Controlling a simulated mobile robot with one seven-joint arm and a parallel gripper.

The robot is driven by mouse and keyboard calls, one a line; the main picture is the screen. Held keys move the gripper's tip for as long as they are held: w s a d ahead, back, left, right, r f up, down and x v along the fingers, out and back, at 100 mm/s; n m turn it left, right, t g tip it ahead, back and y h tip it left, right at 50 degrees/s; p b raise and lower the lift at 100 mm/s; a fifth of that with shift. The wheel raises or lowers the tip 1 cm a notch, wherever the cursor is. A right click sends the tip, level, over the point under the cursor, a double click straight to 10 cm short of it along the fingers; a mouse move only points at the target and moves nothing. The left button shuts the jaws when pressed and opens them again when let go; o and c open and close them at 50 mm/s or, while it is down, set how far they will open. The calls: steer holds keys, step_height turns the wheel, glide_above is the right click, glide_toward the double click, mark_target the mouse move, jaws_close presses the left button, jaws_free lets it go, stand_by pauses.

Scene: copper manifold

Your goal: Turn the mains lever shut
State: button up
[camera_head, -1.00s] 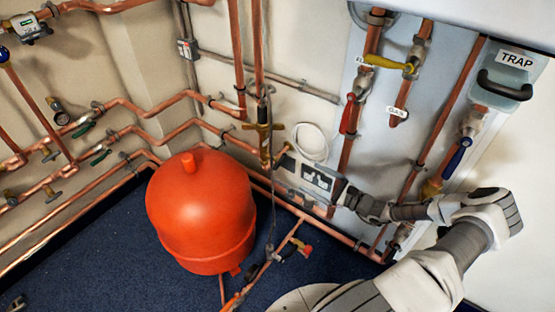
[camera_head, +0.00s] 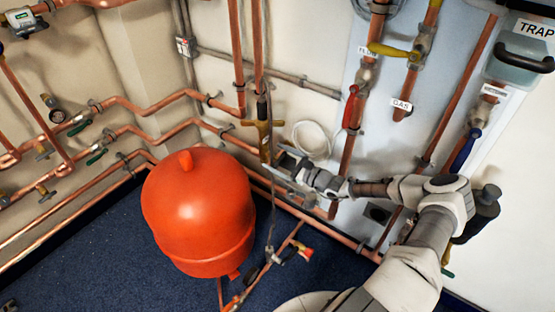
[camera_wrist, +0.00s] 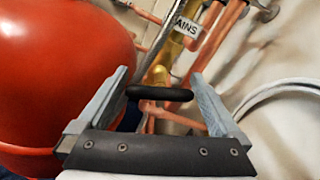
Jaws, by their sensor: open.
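The mains lever (camera_wrist: 160,93) is a short black bar in the wrist view. It lies crosswise in front of a brass valve body (camera_wrist: 157,74) on a pipe labelled "MAINS" (camera_wrist: 186,27). My gripper (camera_wrist: 160,76) is open, with one grey finger on each side of the lever. I cannot tell whether either finger touches it. In the head view my gripper (camera_head: 279,160) is at the brass fitting (camera_head: 264,140) on the vertical pipe, just right of the red vessel. The lever is not clearly visible there.
The red vessel (camera_head: 198,210) stands close to the left of my gripper. A coil of white cable (camera_head: 312,139) hangs to its right. Copper pipes run along the walls, with a red lever (camera_head: 350,106) and a yellow lever (camera_head: 388,50) on the panel.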

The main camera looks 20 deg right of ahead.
steer(key=shift+c, duration=0.3)
steer(key=c, duration=1)
steer(key=shift+r+m+p, duration=0.2)
steer(key=shift+m+p, duration=0.7)
steer(key=shift+p, duration=0.05)
steer(key=shift+d+f+m+p, duration=0.1)
steer(key=shift+m+p, duration=0.1)
steer(key=shift+m, duration=0.45)
steer(key=shift+f+m+p, duration=0.1)
steer(key=shift+m+p, duration=0.05)
steer(key=shift+m, duration=0.5)
steer(key=o, duration=1.1)
steer(key=shift+c, duration=0.2)
